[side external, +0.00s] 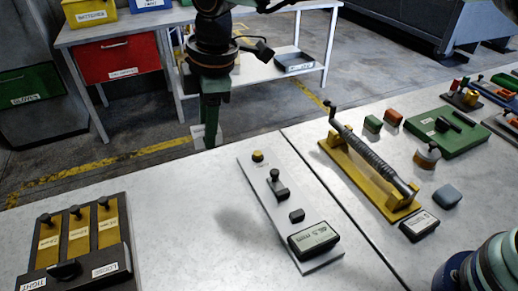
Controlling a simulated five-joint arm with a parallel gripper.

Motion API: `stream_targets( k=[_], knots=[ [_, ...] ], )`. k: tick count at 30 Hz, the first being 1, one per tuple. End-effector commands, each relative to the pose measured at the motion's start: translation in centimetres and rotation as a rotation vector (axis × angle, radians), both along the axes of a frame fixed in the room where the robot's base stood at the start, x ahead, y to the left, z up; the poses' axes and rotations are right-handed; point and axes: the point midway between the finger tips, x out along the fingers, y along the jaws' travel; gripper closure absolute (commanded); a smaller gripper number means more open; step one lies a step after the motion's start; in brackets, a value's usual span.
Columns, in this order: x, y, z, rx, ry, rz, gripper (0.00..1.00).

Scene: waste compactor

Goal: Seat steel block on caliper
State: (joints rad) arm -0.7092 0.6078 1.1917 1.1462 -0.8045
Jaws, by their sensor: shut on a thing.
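The caliper (266,199) looks to be the long pale plate in the middle of the bench. It carries a yellow knob at its far end, dark fittings along it and a dark readout box (314,239) at its near end. My gripper (208,134) points down beyond and left of the plate, near the bench's far edge. It is shut on a pale grey piece (198,135), apparently the steel block. The green fingers partly hide this piece, and I cannot tell whether it touches the bench. It is apart from the caliper.
A black rack with yellow panels (78,233) stands at the left. A yellow stand with a ridged shaft (371,168) is to the right of the caliper.

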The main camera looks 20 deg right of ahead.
Motion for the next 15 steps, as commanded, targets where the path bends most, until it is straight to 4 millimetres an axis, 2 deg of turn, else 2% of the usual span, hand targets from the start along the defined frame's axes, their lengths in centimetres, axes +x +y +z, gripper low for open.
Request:
stream_targets(
  k=[8,11,15],
  knots=[
    [0.1,0.0,-0.5,0.001,-0.001,-0.003,1.0],
    [0.0,-0.1,-2.1,-0.001,0.002,-0.003,1.0],
    [0.0,-0.1,-5.5,-0.002,0.004,-0.004,1.0]
  ],
)
